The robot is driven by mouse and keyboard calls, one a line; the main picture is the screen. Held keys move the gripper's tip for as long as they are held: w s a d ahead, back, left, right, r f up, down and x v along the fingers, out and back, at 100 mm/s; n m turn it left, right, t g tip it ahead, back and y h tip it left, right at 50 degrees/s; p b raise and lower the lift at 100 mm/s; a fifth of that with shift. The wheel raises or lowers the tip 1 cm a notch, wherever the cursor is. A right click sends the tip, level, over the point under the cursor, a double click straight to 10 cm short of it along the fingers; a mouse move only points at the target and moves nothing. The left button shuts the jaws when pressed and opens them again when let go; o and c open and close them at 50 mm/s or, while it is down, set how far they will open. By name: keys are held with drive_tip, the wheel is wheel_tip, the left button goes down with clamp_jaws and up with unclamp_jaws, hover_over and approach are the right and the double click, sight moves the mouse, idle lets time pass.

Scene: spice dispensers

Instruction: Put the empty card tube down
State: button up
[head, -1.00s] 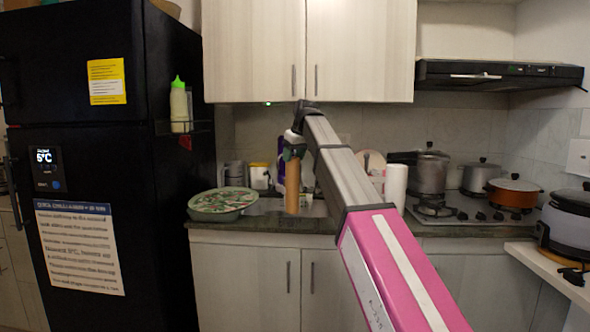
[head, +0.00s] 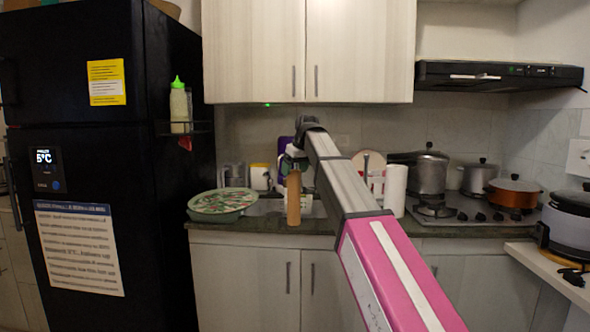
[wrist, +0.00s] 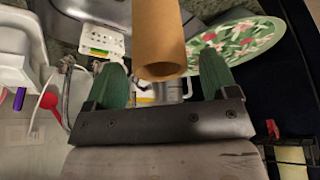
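The card tube (head: 293,198) is plain brown and hangs upright below my gripper (head: 294,161) in the head view. Its lower end appears just above the counter's front edge; I cannot tell whether it touches the counter. In the wrist view the tube (wrist: 160,38) lies between the two green fingers of my gripper (wrist: 163,78), with its near round end facing the camera. My gripper is shut on the tube. The fingertip contact is partly hidden in the head view.
A green patterned tray (head: 222,203) is on the counter left of the tube; it also shows in the wrist view (wrist: 238,46). A paper roll (head: 395,190) stands to the right, before the stove (head: 455,206). A black fridge (head: 100,180) stands at left.

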drive_tip(key=v, duration=1.2)
drive_tip(key=shift+r, duration=0.2)
drive_tip(key=shift+a, duration=0.1)
